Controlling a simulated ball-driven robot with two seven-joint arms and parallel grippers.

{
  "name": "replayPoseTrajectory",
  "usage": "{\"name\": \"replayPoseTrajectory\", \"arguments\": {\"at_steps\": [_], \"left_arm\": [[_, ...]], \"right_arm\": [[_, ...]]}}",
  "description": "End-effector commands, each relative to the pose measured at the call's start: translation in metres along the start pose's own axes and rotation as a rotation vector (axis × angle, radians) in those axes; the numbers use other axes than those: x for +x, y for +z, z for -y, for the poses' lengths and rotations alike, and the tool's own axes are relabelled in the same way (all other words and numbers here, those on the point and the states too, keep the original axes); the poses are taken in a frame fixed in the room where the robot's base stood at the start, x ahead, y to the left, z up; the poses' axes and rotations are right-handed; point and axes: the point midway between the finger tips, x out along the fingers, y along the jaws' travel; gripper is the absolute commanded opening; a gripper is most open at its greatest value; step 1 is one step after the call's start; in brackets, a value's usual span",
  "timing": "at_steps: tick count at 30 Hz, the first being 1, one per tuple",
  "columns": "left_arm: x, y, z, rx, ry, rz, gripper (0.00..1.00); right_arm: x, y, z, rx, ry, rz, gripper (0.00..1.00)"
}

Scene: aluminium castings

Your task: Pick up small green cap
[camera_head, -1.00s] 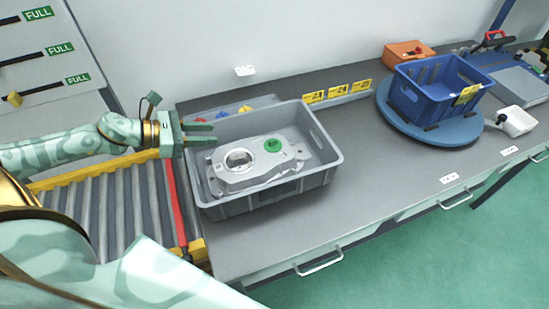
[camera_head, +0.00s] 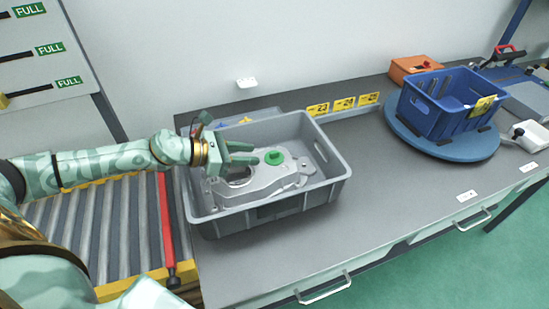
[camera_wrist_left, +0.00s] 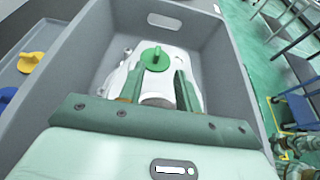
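The small green cap (camera_head: 274,157) sits on the aluminium casting (camera_head: 262,180) inside the grey crate (camera_head: 335,184). My left gripper (camera_head: 256,154) reaches over the crate's left side, its fingertips pointing at the cap and just left of it. Its two fingers are apart with nothing seen between them. In the left wrist view the green cap (camera_wrist_left: 155,58) shows ahead of and between the fingers (camera_wrist_left: 158,80), with a raised tab on top. The casting (camera_wrist_left: 128,72) lies under it, partly hidden by the gripper. My right gripper is not in view.
The crate walls surround the casting. A yellow cap (camera_wrist_left: 30,61) and a blue cap (camera_wrist_left: 6,97) lie beside the crate. A blue bin (camera_head: 440,112) stands on a round blue turntable (camera_head: 455,147) at right. The grey bench between (camera_head: 385,190) is clear. A roller conveyor (camera_head: 95,225) lies left.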

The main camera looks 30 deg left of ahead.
Motion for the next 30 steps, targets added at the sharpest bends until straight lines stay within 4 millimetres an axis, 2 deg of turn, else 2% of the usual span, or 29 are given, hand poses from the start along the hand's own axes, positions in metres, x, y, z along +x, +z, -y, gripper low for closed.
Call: {"name": "replayPoseTrajectory", "arguments": {"at_steps": [5,13,21,23,25,30], "left_arm": [[0.012,0.003,-0.002,0.002,0.001,0.003,0.34],[0.05,0.005,-0.005,0.0,0.0,0.001,0.34],[0.054,0.004,-0.005,0.001,0.0,-0.002,0.34],[0.054,0.004,-0.005,0.001,0.0,-0.002,0.2],[0.054,0.004,-0.005,0.0,0.0,-0.002,0.0],[0.054,0.003,-0.005,0.0,0.0,-0.002,0.0]], "right_arm": [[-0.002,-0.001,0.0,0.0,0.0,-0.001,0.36],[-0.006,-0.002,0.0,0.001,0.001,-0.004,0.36],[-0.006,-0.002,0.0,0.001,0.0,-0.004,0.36],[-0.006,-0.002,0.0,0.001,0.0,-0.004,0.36],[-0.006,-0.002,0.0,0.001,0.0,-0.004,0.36],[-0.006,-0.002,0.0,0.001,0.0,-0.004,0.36]]}}
